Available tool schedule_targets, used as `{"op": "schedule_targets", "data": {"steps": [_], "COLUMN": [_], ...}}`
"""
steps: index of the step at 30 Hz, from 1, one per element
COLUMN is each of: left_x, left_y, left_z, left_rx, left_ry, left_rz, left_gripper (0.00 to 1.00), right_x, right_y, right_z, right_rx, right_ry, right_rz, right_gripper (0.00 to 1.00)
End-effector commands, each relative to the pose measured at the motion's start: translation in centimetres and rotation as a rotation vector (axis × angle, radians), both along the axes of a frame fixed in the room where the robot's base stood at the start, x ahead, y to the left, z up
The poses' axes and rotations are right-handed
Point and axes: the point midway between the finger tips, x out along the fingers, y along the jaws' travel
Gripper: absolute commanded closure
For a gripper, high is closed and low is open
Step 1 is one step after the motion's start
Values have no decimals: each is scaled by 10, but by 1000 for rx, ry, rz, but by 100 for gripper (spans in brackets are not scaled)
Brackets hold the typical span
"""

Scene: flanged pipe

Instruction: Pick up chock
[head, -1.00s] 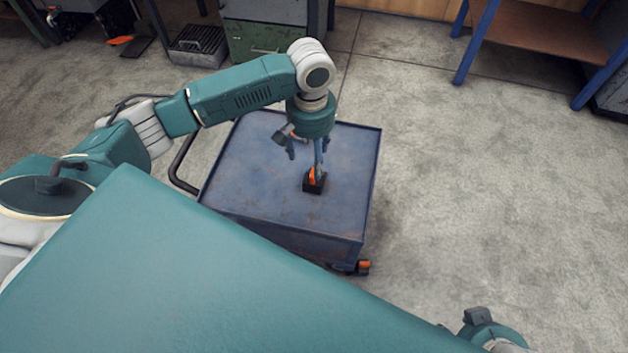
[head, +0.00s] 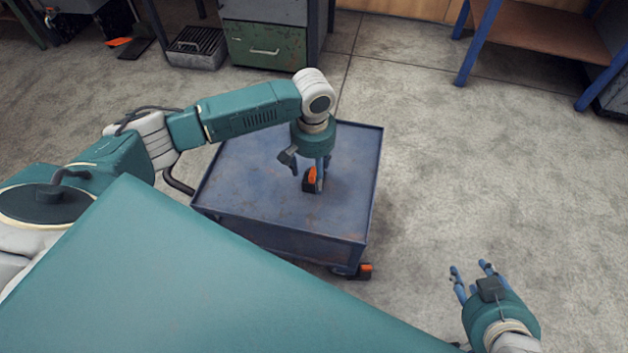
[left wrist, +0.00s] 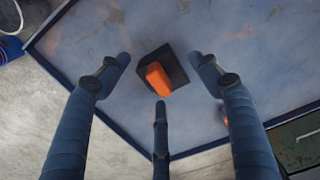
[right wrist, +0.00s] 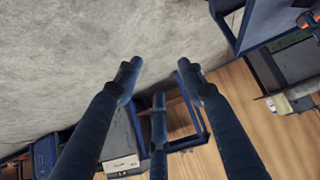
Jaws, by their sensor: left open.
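The chock is a small black block with an orange part on top (head: 309,183). It sits on the top of the blue cart (head: 250,190). In the left wrist view the chock (left wrist: 163,72) lies between and beyond the spread fingers. My left gripper (head: 311,180) is open, pointing down right over the chock, with one finger partly hiding it in the head view. No grip on the chock shows. My right gripper (head: 472,272) is at the lower right, over the floor and away from the cart. Its fingers are spread and empty, as the right wrist view also shows (right wrist: 158,85).
A green drawer cabinet (head: 265,45) and a blue-legged table (head: 530,35) stand at the back. Open concrete floor lies right of the cart.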

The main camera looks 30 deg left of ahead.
Motion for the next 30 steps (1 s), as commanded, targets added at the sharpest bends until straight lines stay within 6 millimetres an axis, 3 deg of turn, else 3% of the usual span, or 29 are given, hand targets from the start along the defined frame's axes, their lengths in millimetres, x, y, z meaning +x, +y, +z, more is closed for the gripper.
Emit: {"op": "schedule_targets", "data": {"steps": [6,14,22,30], "left_x": [0,0,0,-1], "left_y": [0,0,0,0], "left_z": [-10,-10,-10,-10], "left_rx": [0,0,1,1], "left_ry": [-1,-1,0,1], "left_rz": [0,0,0,0], "left_gripper": [36,36,88,89], "right_x": [19,21,21,21], "right_y": [7,7,7,7], "right_z": [14,17,17,17], "right_rx": [20,23,22,22], "right_ry": [-95,-104,-104,-103], "right_rz": [7,8,7,7], "right_gripper": [60,60,60,60]}}
